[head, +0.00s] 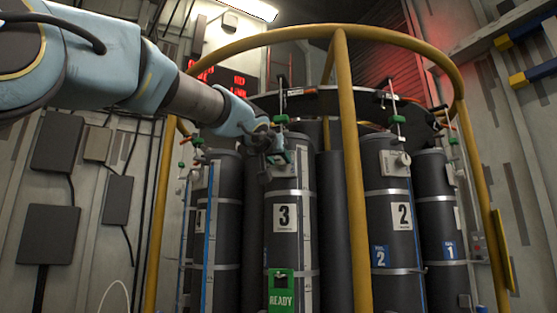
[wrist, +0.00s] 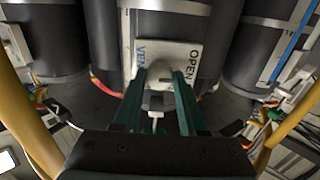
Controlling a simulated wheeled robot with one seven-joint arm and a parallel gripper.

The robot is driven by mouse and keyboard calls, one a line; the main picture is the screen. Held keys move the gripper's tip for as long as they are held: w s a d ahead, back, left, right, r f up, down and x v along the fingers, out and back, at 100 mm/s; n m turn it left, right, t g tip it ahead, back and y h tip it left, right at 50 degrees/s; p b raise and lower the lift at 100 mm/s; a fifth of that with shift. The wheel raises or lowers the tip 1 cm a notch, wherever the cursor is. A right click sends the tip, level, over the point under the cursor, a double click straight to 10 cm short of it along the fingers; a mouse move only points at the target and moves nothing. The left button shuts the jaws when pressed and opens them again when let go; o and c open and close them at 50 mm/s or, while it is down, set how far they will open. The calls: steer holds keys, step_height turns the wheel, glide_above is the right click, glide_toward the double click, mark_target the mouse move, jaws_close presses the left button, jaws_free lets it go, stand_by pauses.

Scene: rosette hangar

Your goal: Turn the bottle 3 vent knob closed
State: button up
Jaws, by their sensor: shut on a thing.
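Bottle 3 (head: 283,250) is a dark cylinder with a white "3" label and a green READY tag low on its front. My gripper (head: 277,157) is at its upper front. In the wrist view, my gripper (wrist: 158,95) has its two green fingers shut on the vent knob (wrist: 158,101), a small grey knob between them. Behind the knob is a white plate (wrist: 180,52) marked OPEN, with VENT lettering partly hidden by a finger. The knob is hidden by my gripper in the head view, and its exact angle is hard to tell.
Bottle 2 (head: 388,252) stands to the right, with a similar plate and knob (head: 397,163). A yellow rail (head: 349,180) rises between the two bottles and joins a curved top rail (head: 300,34). Bottle 1 (head: 436,215) is farther right.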

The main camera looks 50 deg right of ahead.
jaws_close()
steer(key=shift+m, duration=0.4)
steer(key=m, duration=0.3)
steer(key=shift+m, duration=0.4)
steer(key=m, duration=0.4)
steer(key=shift+m, duration=0.3)
steer(key=m+p, duration=0.1)
steer(key=m, duration=0.3)
steer(key=shift+r+m, duration=0.1)
steer(key=shift+m, duration=0.2)
steer(key=m, duration=0.4)
steer(key=shift+p, duration=0.35)
